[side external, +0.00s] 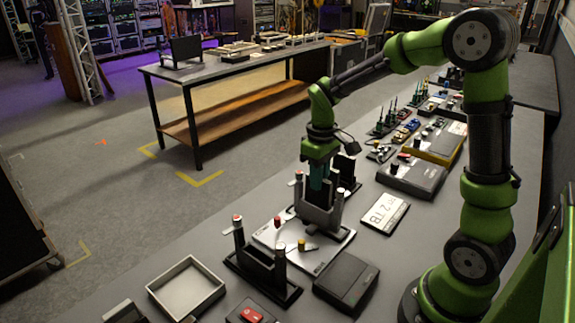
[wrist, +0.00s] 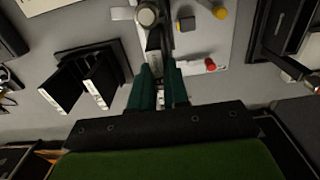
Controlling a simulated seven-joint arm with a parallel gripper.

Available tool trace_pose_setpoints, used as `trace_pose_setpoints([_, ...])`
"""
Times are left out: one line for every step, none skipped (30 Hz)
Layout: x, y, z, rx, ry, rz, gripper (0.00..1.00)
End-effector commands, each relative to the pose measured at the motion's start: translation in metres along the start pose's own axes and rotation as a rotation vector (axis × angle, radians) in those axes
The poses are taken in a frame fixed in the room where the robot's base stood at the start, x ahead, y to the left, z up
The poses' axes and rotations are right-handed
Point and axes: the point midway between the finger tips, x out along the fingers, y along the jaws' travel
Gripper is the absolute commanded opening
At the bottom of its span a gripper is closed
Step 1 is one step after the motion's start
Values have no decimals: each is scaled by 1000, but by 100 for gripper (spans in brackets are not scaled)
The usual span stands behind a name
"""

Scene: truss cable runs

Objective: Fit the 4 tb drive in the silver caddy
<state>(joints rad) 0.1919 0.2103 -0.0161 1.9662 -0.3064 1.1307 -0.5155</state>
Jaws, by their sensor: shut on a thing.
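My gripper (side external: 320,190) points straight down, with teal fingers shut on a narrow dark piece that I take to be the 4 TB drive (wrist: 156,62); its label cannot be read. In the side external view, a grey upright-walled holder (side external: 322,214) that looks like the silver caddy stands directly below the fingers, between capped posts. The fingers reach down to its top. The held piece is mostly hidden there, and I cannot tell how deep it sits. A round-capped post (wrist: 147,15) is just beyond the fingers in the wrist view.
Labelled black slabs (wrist: 85,80) stand in a rack left in the wrist view.

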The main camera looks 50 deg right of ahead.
Motion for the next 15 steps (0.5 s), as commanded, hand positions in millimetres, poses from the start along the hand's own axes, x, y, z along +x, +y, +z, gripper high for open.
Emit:
trace_pose_setpoints([2, 0, 0, 0, -1, 0, 0])
trace_pose_setpoints([3, 0, 0, 0, -1, 0, 0])
trace_pose_setpoints([5, 0, 0, 0, -1, -1, 0])
trace_pose_setpoints([6, 0, 0, 1, -1, -1, 0])
trace_pose_setpoints([7, 0, 0, 1, -1, -1, 0])
trace_pose_setpoints([8, 0, 0, 1, -1, -1, 0])
trace_pose_setpoints([9, 0, 0, 1, 0, 0, 0])
trace_pose_setpoints([10, 0, 0, 1, 0, 0, 0])
trace_pose_setpoints([11, 0, 0, 1, 0, 0, 0])
trace_pose_setpoints([12, 0, 0, 1, 0, 0, 0])
trace_pose_setpoints([13, 0, 0, 1, 0, 0, 0])
trace_pose_setpoints([15, 0, 0, 1, -1, 0, 0])
trace_pose_setpoints([16, 0, 0, 1, 0, 0, 0])
trace_pose_setpoints([17, 0, 0, 1, 0, 0, 0])
trace_pose_setpoints([18, 0, 0, 0, 0, 0, 0])
